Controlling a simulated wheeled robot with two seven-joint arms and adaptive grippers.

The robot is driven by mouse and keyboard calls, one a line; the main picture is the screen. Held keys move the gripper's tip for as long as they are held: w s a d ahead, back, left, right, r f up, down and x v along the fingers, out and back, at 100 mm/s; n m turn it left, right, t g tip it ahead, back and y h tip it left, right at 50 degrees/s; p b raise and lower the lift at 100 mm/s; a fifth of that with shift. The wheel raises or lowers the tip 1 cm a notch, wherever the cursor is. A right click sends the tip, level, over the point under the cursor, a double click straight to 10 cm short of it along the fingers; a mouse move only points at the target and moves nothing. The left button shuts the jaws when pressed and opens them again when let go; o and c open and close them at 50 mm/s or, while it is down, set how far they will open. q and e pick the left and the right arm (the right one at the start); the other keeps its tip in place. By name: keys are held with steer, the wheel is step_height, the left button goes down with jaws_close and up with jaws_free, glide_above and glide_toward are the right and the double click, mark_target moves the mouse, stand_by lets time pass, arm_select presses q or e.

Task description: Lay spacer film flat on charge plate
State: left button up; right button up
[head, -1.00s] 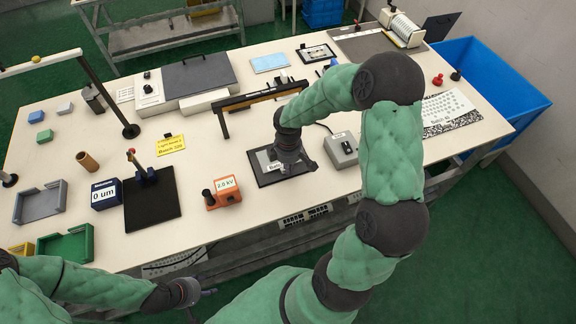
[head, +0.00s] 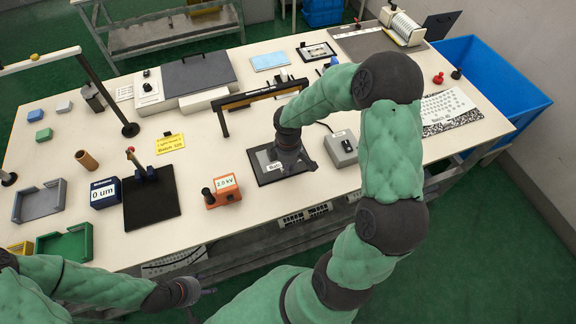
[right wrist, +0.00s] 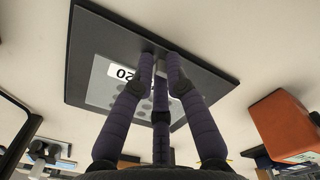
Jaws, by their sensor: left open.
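A flat dark plate (head: 268,180), which I take as the charge plate, lies on the table beside the orange 2.0 kV box (head: 222,192). A thin grey sheet with a white label and round spots (right wrist: 104,93), likely a film, is over this plate in the right wrist view. It looks flat, but I cannot tell whether it touches everywhere. My right gripper (right wrist: 160,66) is low over the plate with its fingertips close together at a small grey piece by the sheet; its grip is unclear. My left gripper (head: 207,292) is open and empty in front of the table's near edge.
A grey box with a knob (head: 341,148) stands right of the plate, and a low black-framed bar (head: 262,95) behind it. A black stand base (head: 152,205), a 0 um block (head: 104,193) and trays (head: 66,244) are left. The table between stand and plate holds the orange box.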

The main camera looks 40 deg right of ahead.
steer(key=shift+o, duration=0.5)
steer(key=shift+r, duration=0.55)
step_height(320, 180, up, 11)
